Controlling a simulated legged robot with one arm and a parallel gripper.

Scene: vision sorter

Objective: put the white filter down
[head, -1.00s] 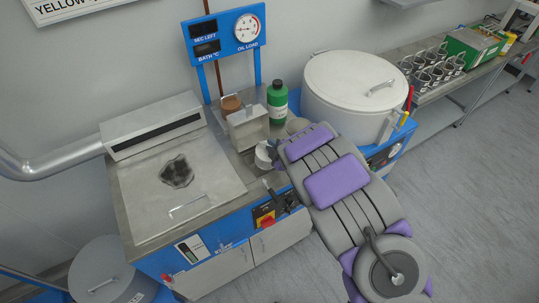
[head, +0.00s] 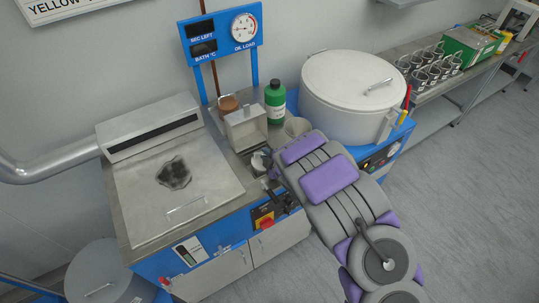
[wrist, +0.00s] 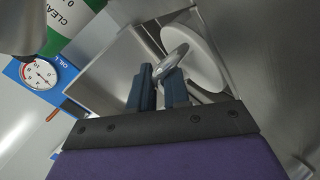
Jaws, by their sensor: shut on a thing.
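The white filter (wrist: 196,50) is a pale round disc with a shiny metal knob in the wrist view. My gripper (wrist: 160,76) has its two dark fingers shut on the filter, at the knob. In the head view the filter (head: 259,160) is a small white round piece at the tip of my gripper (head: 270,170), over the steel worktop just in front of a small metal box. My arm and fingers hide part of it. I cannot tell whether its underside touches the worktop.
The open metal box (head: 246,130) stands close behind the filter. A green bottle (head: 275,102), a pale cup (head: 298,126) and a brown-topped jar (head: 229,103) are near. A large lidded drum (head: 350,90) stands right, and a flat steel lid (head: 180,205) lies left.

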